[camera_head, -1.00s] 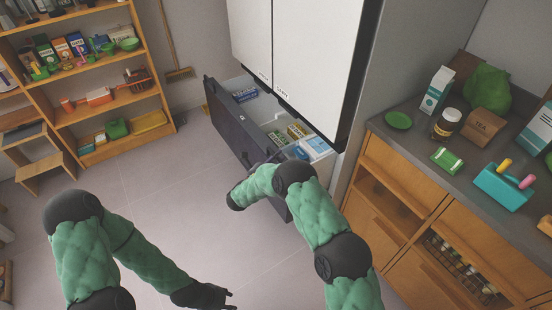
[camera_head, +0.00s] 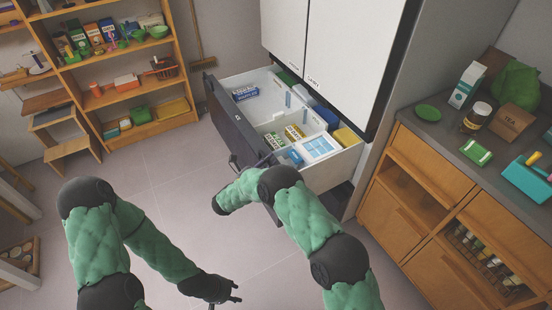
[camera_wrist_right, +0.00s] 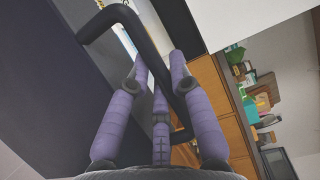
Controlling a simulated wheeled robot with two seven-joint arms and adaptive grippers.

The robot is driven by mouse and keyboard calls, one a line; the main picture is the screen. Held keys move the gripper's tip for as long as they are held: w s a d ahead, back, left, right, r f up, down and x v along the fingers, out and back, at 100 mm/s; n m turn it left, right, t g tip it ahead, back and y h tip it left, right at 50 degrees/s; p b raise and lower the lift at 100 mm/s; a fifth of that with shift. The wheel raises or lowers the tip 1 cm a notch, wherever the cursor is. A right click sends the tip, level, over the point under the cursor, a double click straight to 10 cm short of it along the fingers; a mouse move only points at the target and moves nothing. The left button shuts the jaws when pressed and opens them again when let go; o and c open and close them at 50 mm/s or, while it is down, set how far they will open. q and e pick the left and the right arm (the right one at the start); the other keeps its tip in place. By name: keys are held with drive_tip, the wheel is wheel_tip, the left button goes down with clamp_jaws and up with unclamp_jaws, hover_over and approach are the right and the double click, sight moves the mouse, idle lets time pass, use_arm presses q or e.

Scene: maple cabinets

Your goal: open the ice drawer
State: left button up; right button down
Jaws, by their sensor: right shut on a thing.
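The ice drawer (camera_head: 232,128) is the bottom drawer of the white refrigerator (camera_head: 350,50). It has a dark front and stands well out, with its white inside and several boxes showing. Its dark bar handle (camera_wrist_right: 148,42) crosses the right wrist view. My right gripper (camera_wrist_right: 158,72) has its purple fingers around this handle and is shut on it. In the head view my right forearm partly covers the drawer front and the handle. My left gripper (camera_head: 237,291) is low over the floor, in front of and apart from the drawer, its fingers spread and empty.
Maple cabinets (camera_head: 430,265) with a grey counter (camera_head: 440,128) stand to the right, close to the drawer's side. A shelf unit (camera_head: 140,98) and a small step stool (camera_head: 70,158) are at the left. The floor (camera_head: 165,190) in front of the drawer is clear.

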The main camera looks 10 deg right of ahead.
drive_tip(key=shift+s+a+f, duration=0.1)
drive_tip(key=shift+s+a, duration=0.15)
drive_tip(key=shift+a, duration=0.45)
drive_tip(key=shift+s+a, duration=0.25)
drive_tip(key=shift+a, duration=0.4)
drive_tip(key=c, duration=1.4)
unclamp_jaws()
drive_tip(key=shift+o, duration=0.2)
drive_tip(key=v, duration=1.2)
